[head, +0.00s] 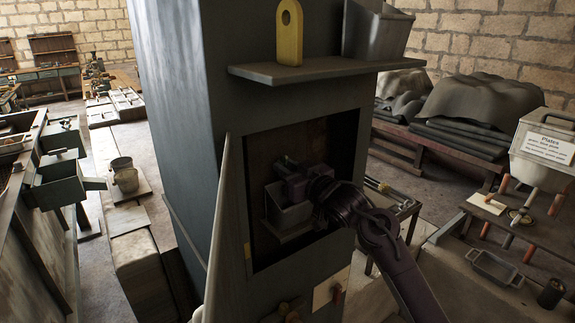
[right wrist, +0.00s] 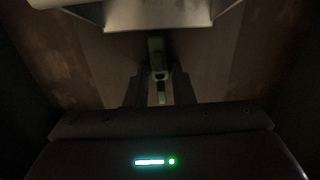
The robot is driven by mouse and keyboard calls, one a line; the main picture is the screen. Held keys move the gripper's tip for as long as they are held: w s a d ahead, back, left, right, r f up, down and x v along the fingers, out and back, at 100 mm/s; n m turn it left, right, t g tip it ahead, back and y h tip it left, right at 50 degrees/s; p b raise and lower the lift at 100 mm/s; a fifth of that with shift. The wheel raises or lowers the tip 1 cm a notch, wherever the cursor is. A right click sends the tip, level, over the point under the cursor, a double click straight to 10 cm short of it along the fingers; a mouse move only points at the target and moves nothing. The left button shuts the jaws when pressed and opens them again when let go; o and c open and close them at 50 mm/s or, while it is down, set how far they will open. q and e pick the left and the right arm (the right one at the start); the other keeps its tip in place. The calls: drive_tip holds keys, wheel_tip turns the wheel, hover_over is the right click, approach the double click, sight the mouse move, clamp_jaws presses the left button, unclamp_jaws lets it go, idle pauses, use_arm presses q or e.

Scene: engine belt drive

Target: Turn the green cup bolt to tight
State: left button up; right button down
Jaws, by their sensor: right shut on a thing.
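The green cup bolt (right wrist: 157,56) shows in the right wrist view as a small green piece below a pale cup (right wrist: 150,14). My right gripper (right wrist: 160,80) has its two dark fingers on either side of the bolt and is shut on it. In the head view my right gripper (head: 288,178) reaches into the square opening of a tall dark cabinet, at a grey box-shaped cup (head: 287,214). There the bolt is hidden by the gripper and shadow, so I cannot tell how far it is turned. My left gripper is not in view.
The opening's walls in the cabinet (head: 180,130) surround my right wrist closely. An open door (head: 223,235) stands at the left of the opening. A shelf (head: 310,68) above holds a yellow tag (head: 289,32) and a grey bin (head: 376,30). A table (head: 540,232) stands at right.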

idle(0.3)
drive_tip(key=c, duration=1.3)
unclamp_jaws()
drive_tip(key=shift+o, duration=0.2)
drive_tip(key=b+v, duration=0.3)
drive_tip(key=v, duration=0.4)
drive_tip(key=shift+s+d, duration=0.25)
drive_tip(key=shift+s, duration=0.05)
